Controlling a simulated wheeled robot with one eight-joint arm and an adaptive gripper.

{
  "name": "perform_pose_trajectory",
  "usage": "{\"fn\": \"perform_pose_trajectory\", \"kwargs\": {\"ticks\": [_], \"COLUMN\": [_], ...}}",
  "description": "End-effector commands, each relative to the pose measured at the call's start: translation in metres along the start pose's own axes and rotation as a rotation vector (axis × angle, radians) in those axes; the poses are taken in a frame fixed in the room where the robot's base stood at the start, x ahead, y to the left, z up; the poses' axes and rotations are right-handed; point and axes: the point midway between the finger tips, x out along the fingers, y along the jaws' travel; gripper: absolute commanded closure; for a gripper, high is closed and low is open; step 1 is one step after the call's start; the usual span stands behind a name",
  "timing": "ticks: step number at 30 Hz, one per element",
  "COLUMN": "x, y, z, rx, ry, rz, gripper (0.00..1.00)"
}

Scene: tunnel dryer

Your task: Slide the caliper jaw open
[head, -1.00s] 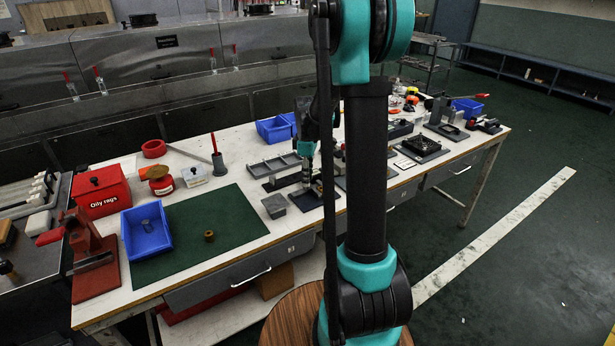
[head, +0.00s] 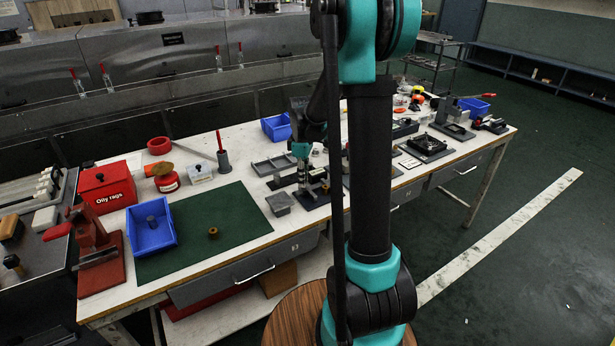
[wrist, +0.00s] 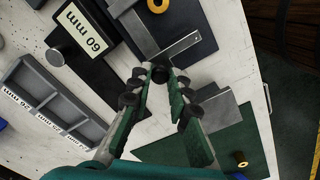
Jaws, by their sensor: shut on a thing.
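The caliper (wrist: 181,47) shows in the wrist view as a bright steel beam with a side jaw, lying over a dark base plate (wrist: 203,22). A small dark knob (wrist: 159,74) sits at the near end of the beam. My gripper (wrist: 160,78) is closed around this knob; its fingertips partly hide it. In the head view my gripper (head: 308,180) is low over the dark plate at the middle of the bench, partly behind my own arm. The caliper's scale and the exact jaw gap cannot be made out.
A compartment tray (wrist: 55,98) and a "60 mm" plate (wrist: 84,30) lie to the left. A grey block (wrist: 217,111) and green mat (wrist: 245,140) lie close on the right. A yellow ring (wrist: 157,5) is beyond. In the head view, a blue bin (head: 151,238) stands on the mat.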

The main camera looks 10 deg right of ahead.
Motion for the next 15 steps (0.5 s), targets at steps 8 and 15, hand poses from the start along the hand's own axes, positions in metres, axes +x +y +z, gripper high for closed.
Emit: {"fn": "perform_pose_trajectory", "kwargs": {"ticks": [8, 15], "x": [-0.0001, 0.0], "y": [0.0004, 0.0004], "z": [0.0001, 0.0002], "rx": [0.001, 0.001], "ry": [0.0, 0.0], "rz": [0.0, 0.0], "gripper": [0.65, 0.61]}}
